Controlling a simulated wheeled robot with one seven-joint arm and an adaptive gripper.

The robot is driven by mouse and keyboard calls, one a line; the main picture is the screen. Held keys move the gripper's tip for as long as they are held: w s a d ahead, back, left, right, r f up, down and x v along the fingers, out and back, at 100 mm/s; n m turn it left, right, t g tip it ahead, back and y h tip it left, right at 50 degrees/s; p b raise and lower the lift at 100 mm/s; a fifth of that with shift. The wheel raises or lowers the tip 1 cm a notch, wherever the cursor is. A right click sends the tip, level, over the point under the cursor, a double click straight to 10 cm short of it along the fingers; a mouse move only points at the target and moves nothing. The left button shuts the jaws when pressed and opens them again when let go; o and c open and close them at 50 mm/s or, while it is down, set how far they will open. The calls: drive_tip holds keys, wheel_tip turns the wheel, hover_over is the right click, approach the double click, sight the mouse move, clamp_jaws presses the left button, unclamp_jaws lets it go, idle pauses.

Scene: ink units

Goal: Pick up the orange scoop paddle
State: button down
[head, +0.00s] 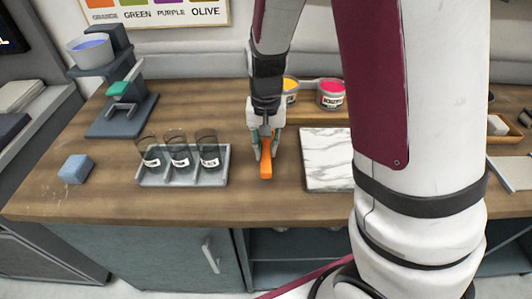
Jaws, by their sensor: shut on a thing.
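The orange scoop paddle (266,168) is on or just above the wooden counter, between a grey tray of cups and a marble slab. Its long side points toward the front edge. My gripper (266,152) comes down over it from above, with one finger on each side, and is shut on it. The fingers and wrist hide the paddle's far part. I cannot tell whether the paddle touches the counter.
The grey tray (147,182) with three dark labelled cups stands to the left. The marble slab (328,178) lies close on the right. Ink tins, yellow (290,87) and pink (331,94), stand behind. A blue block (75,169) and a stand (123,118) are at the left.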

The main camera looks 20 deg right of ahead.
drive_tip(key=s, duration=0.4)
drive_tip(key=s+a+r+p, duration=0.1)
drive_tip(key=s, duration=0.4)
drive_tip(key=s+r+p, duration=0.1)
drive_tip(key=s, duration=0.3)
drive_tip(key=shift+s+a, duration=0.25)
drive_tip(key=shift+s, duration=0.05)
drive_tip(key=s+p, duration=0.1)
drive_tip(key=p, duration=0.2)
drive_tip(key=shift+s+a+r+p, duration=0.1)
drive_tip(key=shift+s+r+p, duration=0.1)
drive_tip(key=shift+p, duration=0.15)
drive_tip(key=shift+s+f+p, duration=0.1)
drive_tip(key=shift+s+p, duration=0.35)
drive_tip(key=shift+p, duration=0.55)
drive_tip(key=shift+f, duration=0.1)
drive_tip(key=c, duration=2)
unclamp_jaws()
clamp_jaws()
